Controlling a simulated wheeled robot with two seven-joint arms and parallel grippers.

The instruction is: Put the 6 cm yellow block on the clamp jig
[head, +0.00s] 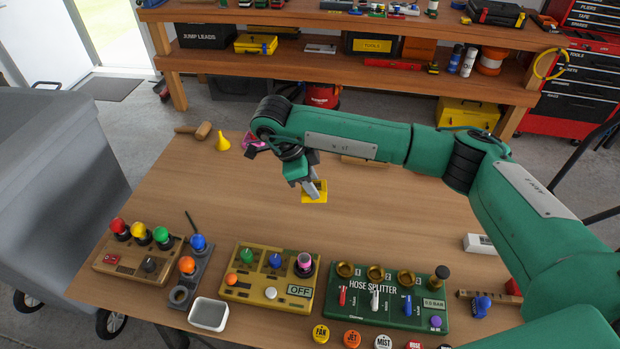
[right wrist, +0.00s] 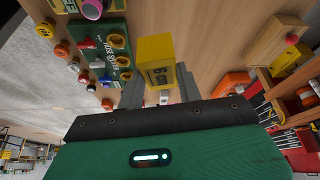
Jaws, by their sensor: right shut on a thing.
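A yellow block (head: 316,192) with a dark-printed label is between the fingers of my right gripper (head: 313,188), over the middle of the wooden table. In the right wrist view the block (right wrist: 155,58) sits at the fingertips of the shut gripper (right wrist: 158,88). A light wooden piece (head: 362,162) lies behind my right forearm and is mostly hidden; it may be the clamp jig, but I cannot tell for certain. My left gripper is not in view.
A hose splitter panel (head: 345,302), a beige control panel (head: 245,296) and a white tray (head: 208,314) line the near edge. A mallet (head: 195,130), a yellow funnel (head: 222,142) and a pink item (head: 254,143) are at the back left. The table's left middle is clear.

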